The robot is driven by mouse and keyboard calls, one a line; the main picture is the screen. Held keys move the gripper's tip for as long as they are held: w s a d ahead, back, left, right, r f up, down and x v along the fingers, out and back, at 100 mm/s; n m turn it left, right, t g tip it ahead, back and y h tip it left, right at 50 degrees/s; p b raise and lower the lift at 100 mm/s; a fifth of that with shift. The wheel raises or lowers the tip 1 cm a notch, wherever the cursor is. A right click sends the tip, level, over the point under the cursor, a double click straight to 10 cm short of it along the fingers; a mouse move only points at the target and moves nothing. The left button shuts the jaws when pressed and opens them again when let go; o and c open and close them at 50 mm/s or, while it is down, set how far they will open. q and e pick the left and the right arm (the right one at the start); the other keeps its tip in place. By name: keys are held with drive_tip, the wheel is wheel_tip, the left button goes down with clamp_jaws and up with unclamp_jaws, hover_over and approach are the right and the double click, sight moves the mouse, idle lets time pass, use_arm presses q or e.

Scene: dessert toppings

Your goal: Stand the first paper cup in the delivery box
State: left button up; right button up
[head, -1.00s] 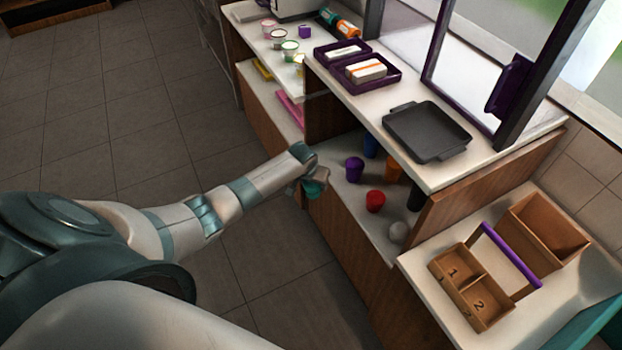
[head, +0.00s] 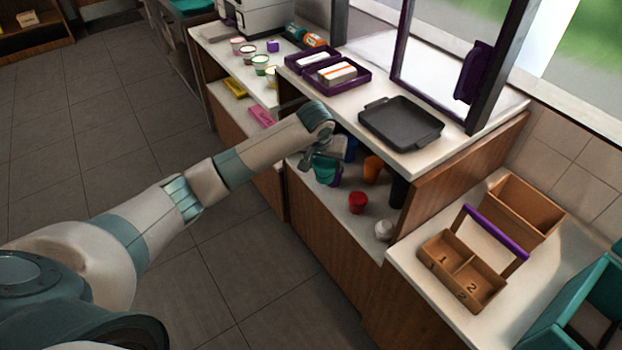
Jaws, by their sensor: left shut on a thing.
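My left gripper (head: 312,160) is at the open front of the lower shelf, under the counter. It is shut on a teal cup-like thing (head: 325,170), partly hidden by the gripper; I cannot tell whether it touches the shelf. Small cups with coloured rims (head: 260,64) stand on the far left counter. A brown carrier (head: 447,270) with a purple handle (head: 497,232) and compartments marked 1 and 2 stands on the right counter, and both compartments look empty. I cannot tell which is the delivery box. My right gripper is not in view.
The lower shelf holds a red cup (head: 357,203), a white rounded thing (head: 384,231), an orange cup (head: 372,170) and a dark one (head: 398,192). The counter above carries a black tray (head: 400,124) and a purple tray (head: 336,76). A teal crate (head: 578,305) is at right.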

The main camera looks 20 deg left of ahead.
use_arm(q)
drive_tip(key=s+d+r+b, duration=0.3)
drive_tip(key=s+d+r, duration=0.2)
drive_tip(key=r, duration=0.3)
drive_tip(key=s+r+m+b, duration=0.1)
drive_tip(key=s+r, duration=0.4)
drive_tip(key=s, duration=0.6)
drive_tip(key=shift+s+d+m+b, duration=0.15)
drive_tip(key=shift+s+m+b, duration=0.2)
drive_tip(key=shift+b, duration=0.3)
